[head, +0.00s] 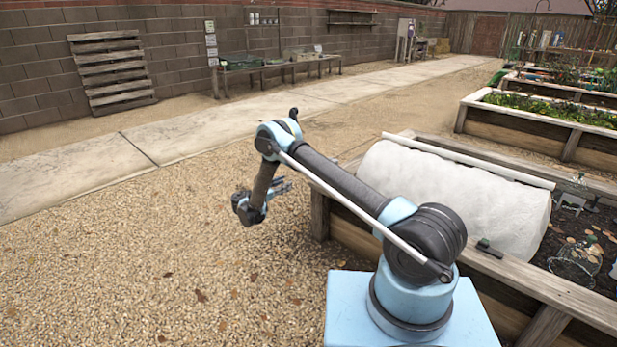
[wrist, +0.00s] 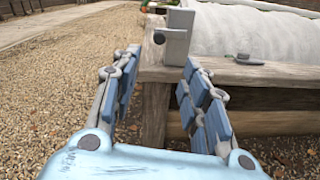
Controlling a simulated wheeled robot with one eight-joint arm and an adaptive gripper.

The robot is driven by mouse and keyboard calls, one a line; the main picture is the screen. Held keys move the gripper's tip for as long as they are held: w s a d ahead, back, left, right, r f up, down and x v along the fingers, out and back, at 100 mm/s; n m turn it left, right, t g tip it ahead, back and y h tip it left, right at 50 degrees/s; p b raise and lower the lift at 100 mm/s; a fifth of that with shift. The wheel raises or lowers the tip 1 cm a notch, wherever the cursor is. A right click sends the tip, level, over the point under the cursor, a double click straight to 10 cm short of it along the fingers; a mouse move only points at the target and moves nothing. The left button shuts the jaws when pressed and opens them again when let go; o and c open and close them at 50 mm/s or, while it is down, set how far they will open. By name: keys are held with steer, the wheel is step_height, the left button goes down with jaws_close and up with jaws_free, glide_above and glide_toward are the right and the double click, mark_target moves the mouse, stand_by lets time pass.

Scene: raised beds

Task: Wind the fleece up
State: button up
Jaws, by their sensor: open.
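The white fleece (head: 450,190) lies as a rounded cover over the raised bed (head: 500,275), with a long pale bar (head: 470,160) along its far side. My gripper (head: 284,187) is off the bed's left end, over the gravel. In the wrist view my gripper (wrist: 160,60) is open and empty. Beyond its fingertips, at the bed's corner, stands a grey upright block (wrist: 179,38) with a small dark round knob (wrist: 159,37). The fleece (wrist: 255,35) shows behind it.
A small dark-topped fitting (head: 487,247) sits on the bed's near wooden edge. Uncovered soil with brown leaves and wire frames (head: 580,255) lies right of the fleece. Open gravel (head: 150,260) is at left. Another planted bed (head: 545,115) stands at the back right.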

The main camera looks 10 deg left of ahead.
steer(key=x, duration=1.7)
steer(key=shift+w+a, duration=0.1)
steer(key=shift+c, duration=0.2)
jaws_close()
